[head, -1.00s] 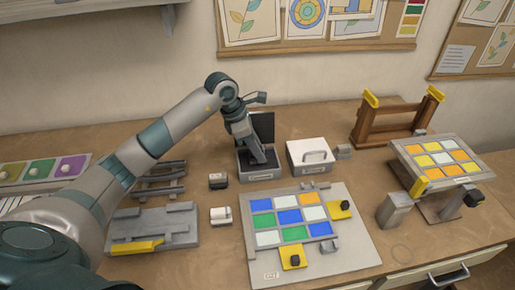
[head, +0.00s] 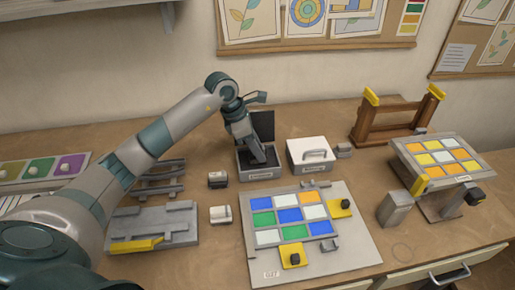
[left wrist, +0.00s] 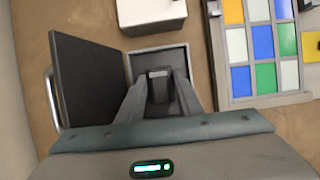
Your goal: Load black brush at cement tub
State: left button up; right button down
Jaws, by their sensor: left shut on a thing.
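The cement tub (head: 262,174) is a grey box on the bench with its dark lid (head: 264,124) standing open behind it. In the left wrist view, the tub's rim (left wrist: 186,52) surrounds the fingertips and the lid (left wrist: 92,80) is at the left. My left gripper (head: 262,158) points down into the tub's opening. It is shut on the black brush (left wrist: 158,88), which shows only as a dark piece between the fingers. The brush's lower end and the tub's contents are hidden. My right gripper is not in view.
A white lidded box (head: 308,152) stands close to the tub's right. Two small blocks, one dark-topped (head: 218,180) and one white (head: 221,214), lie in front and left. A coloured tile panel (head: 350,262) lies in front. A wooden rack (head: 392,132) stands at the back right.

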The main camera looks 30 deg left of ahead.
pick_arm(q)
jog(key=shift+f, duration=0.25)
dwell(0.4)
jog(key=shift+f+b, duration=0.1)
jog(key=shift+b, duration=0.3)
dwell(0.5)
jog(key=shift+s+f, duration=0.15)
dwell(1.2)
jog(key=shift+r+p, duration=0.55)
jog(key=shift+r, duration=1.1)
jog(key=shift+r+p, duration=0.8)
jog(key=shift+r, duration=1.2)
